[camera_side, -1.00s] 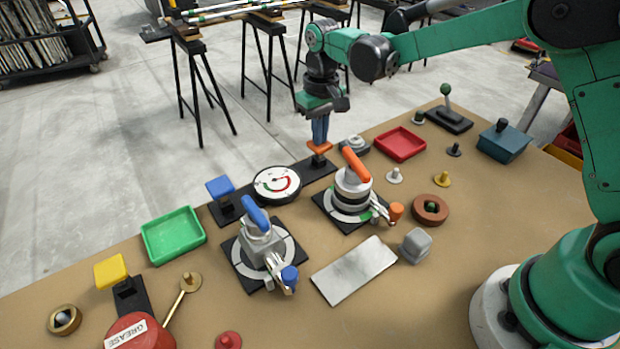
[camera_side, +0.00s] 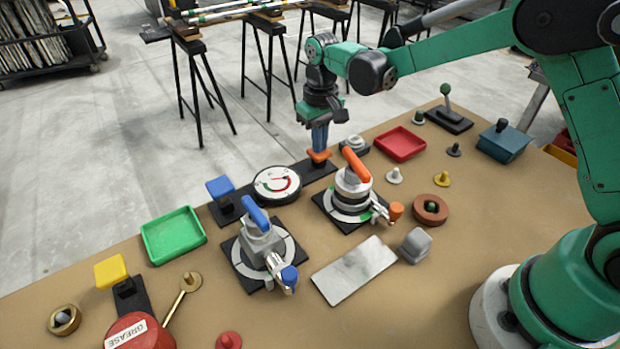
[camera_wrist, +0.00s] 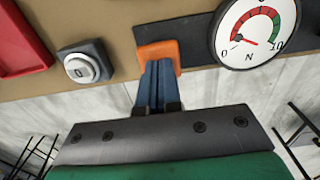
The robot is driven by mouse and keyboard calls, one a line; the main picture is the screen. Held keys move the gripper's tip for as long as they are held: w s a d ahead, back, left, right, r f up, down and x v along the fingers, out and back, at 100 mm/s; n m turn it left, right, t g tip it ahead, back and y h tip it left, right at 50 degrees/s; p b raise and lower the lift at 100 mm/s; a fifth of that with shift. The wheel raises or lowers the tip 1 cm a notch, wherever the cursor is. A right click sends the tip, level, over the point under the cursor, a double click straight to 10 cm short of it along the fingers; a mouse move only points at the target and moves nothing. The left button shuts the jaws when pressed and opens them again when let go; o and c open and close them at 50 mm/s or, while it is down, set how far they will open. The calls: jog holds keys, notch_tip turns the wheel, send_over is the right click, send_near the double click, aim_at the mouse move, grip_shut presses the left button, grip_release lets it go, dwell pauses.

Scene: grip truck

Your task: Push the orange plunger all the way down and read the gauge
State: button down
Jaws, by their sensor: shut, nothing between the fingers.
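The orange plunger (camera_side: 319,156) stands on a black base at the far edge of the table, right of the round gauge (camera_side: 277,184). In the side view its cap sits low, close to the base. My gripper (camera_side: 319,147) is shut and empty, pointing down with its blue fingertips on the orange cap. In the wrist view the shut fingers (camera_wrist: 158,66) reach the orange cap (camera_wrist: 157,48), hiding part of it. The wrist view also shows the white gauge face (camera_wrist: 255,30), marked 0 to 10 and N, its red needle pointing near the 0 end.
A grey block with a round dial (camera_side: 355,145) stands right of the plunger. A red tray (camera_side: 400,143) lies farther right. An orange-handled device (camera_side: 352,190) stands in front, a blue-handled one (camera_side: 262,245) front left. A blue-capped plunger (camera_side: 221,187) stands left of the gauge.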

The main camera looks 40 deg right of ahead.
dwell(0.3)
jog(key=shift+r, duration=2.2)
jog(key=shift+r, duration=0.1)
jog(key=shift+r, duration=2.4)
